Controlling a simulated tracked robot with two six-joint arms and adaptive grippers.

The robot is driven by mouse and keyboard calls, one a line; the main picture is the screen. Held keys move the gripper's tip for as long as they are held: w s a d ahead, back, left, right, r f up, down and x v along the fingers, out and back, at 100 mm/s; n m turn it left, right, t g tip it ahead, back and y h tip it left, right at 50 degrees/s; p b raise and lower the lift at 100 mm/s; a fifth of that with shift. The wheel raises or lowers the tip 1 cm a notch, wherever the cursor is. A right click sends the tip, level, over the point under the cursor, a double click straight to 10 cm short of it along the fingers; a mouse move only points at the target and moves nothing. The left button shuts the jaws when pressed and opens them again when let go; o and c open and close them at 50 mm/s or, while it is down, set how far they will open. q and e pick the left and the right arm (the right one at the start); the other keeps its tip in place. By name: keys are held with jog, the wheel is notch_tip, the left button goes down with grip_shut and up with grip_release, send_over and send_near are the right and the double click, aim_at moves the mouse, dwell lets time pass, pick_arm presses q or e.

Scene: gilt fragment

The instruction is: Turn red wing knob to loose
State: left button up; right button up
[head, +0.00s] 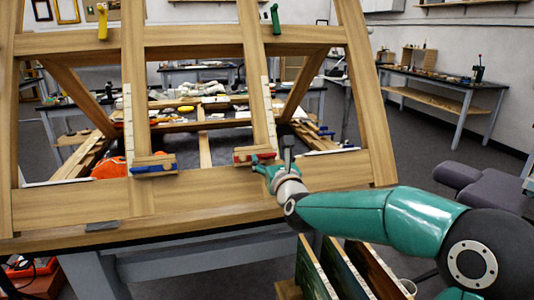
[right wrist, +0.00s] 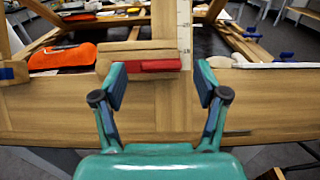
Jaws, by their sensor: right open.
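The red wing knob (head: 243,158) sits on a small wooden block on the lower rail of the wooden frame, at the foot of the right upright. In the right wrist view the red knob (right wrist: 160,65) lies level, as a long bar between the fingertips. My left gripper is in neither view.
A blue knob (head: 153,169) sits on a similar block to the left. A yellow knob (head: 102,22) and a green knob (head: 276,18) are on the top rail. An orange item (right wrist: 62,57) lies behind the lower rail. Leaning panels (head: 335,270) stand below my right arm.

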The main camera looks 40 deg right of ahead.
aim_at(268, 156)
jog(key=shift+x, duration=1.15)
